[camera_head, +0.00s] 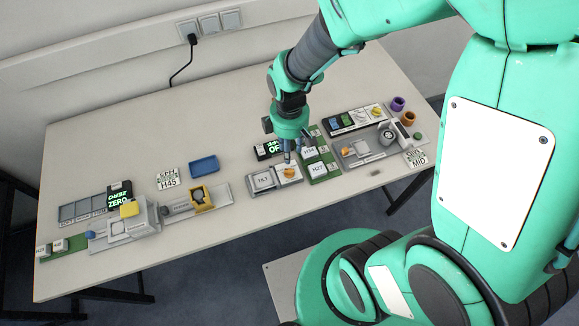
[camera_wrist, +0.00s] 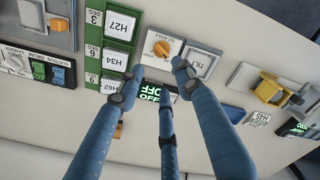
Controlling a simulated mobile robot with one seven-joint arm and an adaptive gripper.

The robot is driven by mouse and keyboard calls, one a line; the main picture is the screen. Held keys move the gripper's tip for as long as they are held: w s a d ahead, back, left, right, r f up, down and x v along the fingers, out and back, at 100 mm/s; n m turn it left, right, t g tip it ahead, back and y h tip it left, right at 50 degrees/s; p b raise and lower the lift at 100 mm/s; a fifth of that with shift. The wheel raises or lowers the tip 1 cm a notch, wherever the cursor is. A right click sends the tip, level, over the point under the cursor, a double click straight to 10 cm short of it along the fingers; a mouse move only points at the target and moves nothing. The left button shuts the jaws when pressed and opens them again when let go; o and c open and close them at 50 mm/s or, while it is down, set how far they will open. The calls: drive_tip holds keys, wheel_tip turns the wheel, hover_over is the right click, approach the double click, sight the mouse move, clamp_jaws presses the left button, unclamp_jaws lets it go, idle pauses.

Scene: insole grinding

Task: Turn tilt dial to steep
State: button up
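The tilt dial is an orange knob (camera_head: 290,172) on a white plate, beside a white tile marked TILT (camera_head: 263,181). In the wrist view the knob (camera_wrist: 161,48) shows just beyond my fingertips, with the TILT tile (camera_wrist: 199,63) to its right. The dial's scale marks are too small to read. My gripper (camera_head: 292,155) points down close above the dial in the head view. In the wrist view its blue fingers (camera_wrist: 158,75) are spread apart with nothing between them; I cannot tell whether any finger touches the plate.
A green rack with H27, H34 and H62 tiles (camera_wrist: 110,60) stands close beside the dial. A black display reading OFF (camera_head: 268,150) lies behind it, partly hidden by fingers in the wrist view. A yellow clamp fixture (camera_head: 200,198) and blue tray (camera_head: 204,164) are further left.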

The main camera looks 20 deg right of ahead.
sight(289, 172)
wheel_tip(289, 172, down, 11)
drive_tip(key=b, duration=0.2)
drive_tip(key=shift+f+b, duration=0.2)
drive_tip(key=shift+b, duration=0.2)
clamp_jaws()
